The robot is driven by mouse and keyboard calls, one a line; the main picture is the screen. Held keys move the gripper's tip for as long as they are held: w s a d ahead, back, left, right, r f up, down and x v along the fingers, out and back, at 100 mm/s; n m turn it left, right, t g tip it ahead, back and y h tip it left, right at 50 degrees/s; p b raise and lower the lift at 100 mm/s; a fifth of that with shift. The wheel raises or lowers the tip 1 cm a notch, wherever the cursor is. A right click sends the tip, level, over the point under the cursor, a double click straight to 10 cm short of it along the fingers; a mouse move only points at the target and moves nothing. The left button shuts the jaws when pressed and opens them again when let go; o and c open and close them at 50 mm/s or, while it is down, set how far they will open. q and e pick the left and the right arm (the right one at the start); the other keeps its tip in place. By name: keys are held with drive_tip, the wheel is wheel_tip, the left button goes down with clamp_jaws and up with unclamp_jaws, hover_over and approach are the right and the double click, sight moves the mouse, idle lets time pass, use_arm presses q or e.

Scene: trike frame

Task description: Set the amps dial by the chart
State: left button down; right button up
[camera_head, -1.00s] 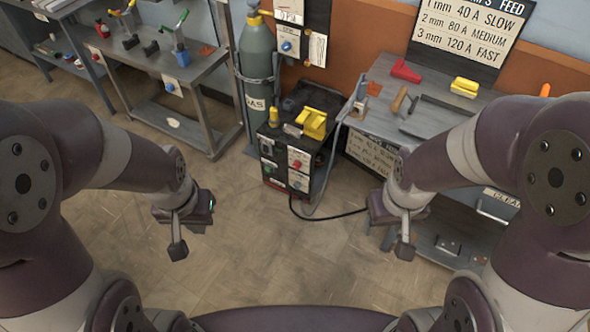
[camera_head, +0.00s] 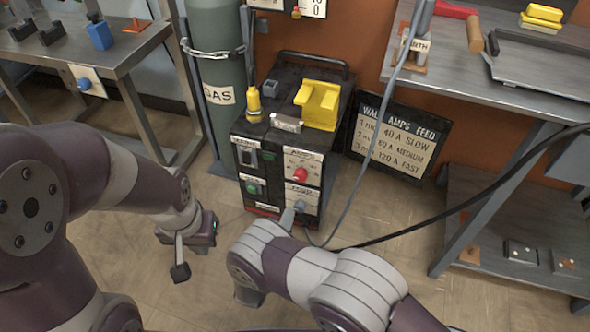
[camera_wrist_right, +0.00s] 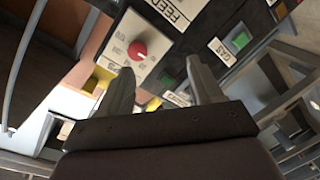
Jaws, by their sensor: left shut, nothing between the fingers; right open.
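The welding machine (camera_head: 270,190) stands on the floor against the wall. Its red amps dial (camera_head: 300,174) sits on a white plate on the front, above the feed plate (camera_head: 301,200). The red dial also shows in the right wrist view (camera_wrist_right: 137,50), beyond the left fingertip. The chart (camera_head: 395,143) leans right of the machine, with rows for 1, 2 and 3 mm. My right gripper (camera_head: 289,216) is open, close to the front near the feed plate; it shows empty in the wrist view (camera_wrist_right: 158,72). My left gripper (camera_head: 180,270) is shut and empty, left of the machine.
A gas cylinder (camera_head: 217,75) is chained left of the machine. A grey cable (camera_head: 373,150) hangs in front of the chart, and a black cable (camera_head: 450,222) runs right. Workbenches stand left (camera_head: 140,45) and right (camera_head: 455,75). Green switches (camera_head: 253,188) sit on the machine's left front.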

sight(298, 178)
drive_tip(key=shift+n+t+h, duration=0.4)
drive_tip(key=shift+t+h, duration=0.2)
drive_tip(key=shift+h, duration=0.1)
drive_tip(key=r+b+x, duration=0.1)
drive_tip(key=b+x, duration=0.1)
drive_tip(key=x, duration=0.2)
drive_tip(key=b+x, duration=0.2)
drive_tip(key=x, duration=0.2)
drive_tip(key=d+r+b+x, duration=0.1)
drive_tip(key=x, duration=0.3)
drive_tip(key=shift+r+b, duration=0.3)
drive_tip(key=shift+b, duration=0.1)
drive_tip(key=shift+w+d+r, duration=0.1)
drive_tip(key=shift+w, duration=0.15)
drive_tip(key=shift+c, duration=0.3)
drive_tip(key=c, duration=1)
